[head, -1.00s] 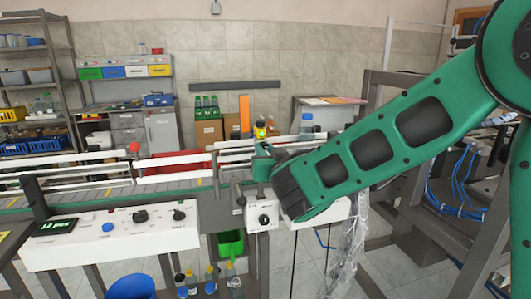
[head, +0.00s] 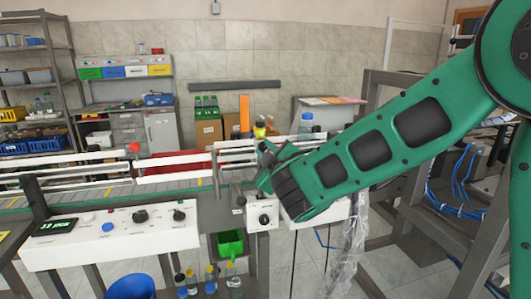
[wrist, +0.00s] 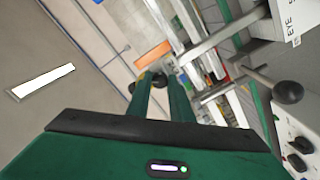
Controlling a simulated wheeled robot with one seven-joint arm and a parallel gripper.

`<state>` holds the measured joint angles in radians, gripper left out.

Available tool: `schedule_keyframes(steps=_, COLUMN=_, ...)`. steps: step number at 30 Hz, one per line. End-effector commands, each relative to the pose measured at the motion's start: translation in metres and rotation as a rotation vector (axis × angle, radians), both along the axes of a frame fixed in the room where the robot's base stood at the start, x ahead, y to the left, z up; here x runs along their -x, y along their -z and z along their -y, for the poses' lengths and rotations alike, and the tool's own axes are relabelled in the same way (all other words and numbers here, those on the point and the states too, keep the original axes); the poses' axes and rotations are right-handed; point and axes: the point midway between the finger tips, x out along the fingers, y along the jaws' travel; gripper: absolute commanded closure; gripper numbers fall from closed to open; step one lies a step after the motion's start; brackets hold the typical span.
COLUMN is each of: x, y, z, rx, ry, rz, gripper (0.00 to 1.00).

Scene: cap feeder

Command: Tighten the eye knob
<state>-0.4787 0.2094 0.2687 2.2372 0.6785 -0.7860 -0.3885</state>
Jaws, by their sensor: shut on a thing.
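My gripper (wrist: 158,84) shows in the wrist view with its two green fingers close together. It is shut on a small dark knob (wrist: 150,78), which shows at the fingertips and is partly hidden by them. I take this to be the eye knob. A white panel with the letters "EYE S" (wrist: 290,22) is at the upper right of the wrist view, cut off by the frame edge. In the head view my gripper (head: 266,168) is tilted over the conveyor's near rail, and the knob it grips cannot be made out there.
A black ball on a metal rod (wrist: 288,92) stands right of the fingers. In the head view a white control box (head: 110,232) with knobs is at the left front, and a small white box with a dial (head: 263,218) sits below my gripper. Conveyor rails (head: 180,168) run behind.

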Motion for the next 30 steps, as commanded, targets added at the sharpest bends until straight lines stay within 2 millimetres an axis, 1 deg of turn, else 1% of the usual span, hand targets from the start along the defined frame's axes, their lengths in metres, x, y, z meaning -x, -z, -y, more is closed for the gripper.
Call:
schedule_keyframes(steps=1, x=-0.0011, y=0.0007, z=0.0039, rx=0.045, ry=0.007, rz=0.01, gripper=1.0)
schedule_keyframes(steps=12, x=-0.0012, y=0.0004, z=0.0042, rx=0.377, ry=0.006, rz=0.105, gripper=1.0)
schedule_keyframes(steps=18, x=-0.0013, y=0.0004, z=0.0041, rx=0.527, ry=0.006, rz=0.149, gripper=1.0)
schedule_keyframes(steps=24, x=-0.0013, y=0.0003, z=0.004, rx=0.637, ry=0.005, rz=0.18, gripper=1.0)
schedule_keyframes(steps=30, x=-0.0012, y=0.0003, z=0.0037, rx=0.7, ry=0.005, rz=0.198, gripper=1.0)
